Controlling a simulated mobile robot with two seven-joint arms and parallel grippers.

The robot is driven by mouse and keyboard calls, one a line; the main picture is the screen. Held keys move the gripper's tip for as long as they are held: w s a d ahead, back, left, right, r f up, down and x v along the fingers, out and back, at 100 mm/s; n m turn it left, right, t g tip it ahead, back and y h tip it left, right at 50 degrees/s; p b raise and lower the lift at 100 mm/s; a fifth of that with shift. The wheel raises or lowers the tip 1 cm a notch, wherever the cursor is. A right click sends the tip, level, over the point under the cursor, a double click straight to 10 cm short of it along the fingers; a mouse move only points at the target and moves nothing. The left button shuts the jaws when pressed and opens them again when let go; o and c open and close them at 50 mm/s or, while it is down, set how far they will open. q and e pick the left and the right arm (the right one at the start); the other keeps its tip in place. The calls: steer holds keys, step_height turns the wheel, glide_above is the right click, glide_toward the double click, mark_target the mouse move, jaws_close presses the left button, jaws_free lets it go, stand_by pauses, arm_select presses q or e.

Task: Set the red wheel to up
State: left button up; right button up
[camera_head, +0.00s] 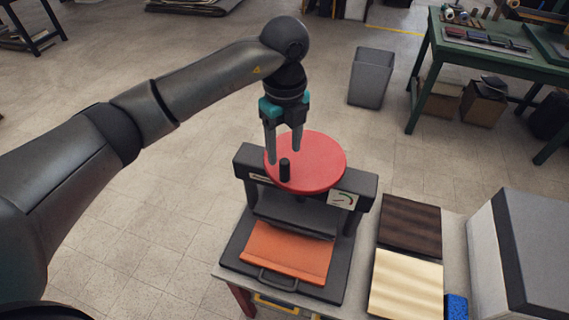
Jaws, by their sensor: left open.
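The red wheel (318,160) lies flat on top of a dark press (362,190) on a small table. A short black knob (285,170) stands up from the wheel near its left edge. My left gripper (284,158) points down over the left part of the wheel, close to the knob. Its fingers are apart, and nothing shows between them. I cannot tell whether a finger touches the wheel. My right gripper is not in view.
An orange piece (286,252) lies on the press bed below the wheel. Dark and cream slabs (405,285) and a blue block (456,307) are on the table to the right, next to a grey box (530,255). A grey bin (371,78) stands behind.

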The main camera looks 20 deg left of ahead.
mark_target(284, 161)
arm_select(q)
step_height(284, 161, down, 7)
steer(key=shift+r, duration=0.2)
jaws_close()
stand_by(0.5)
stand_by(1.0)
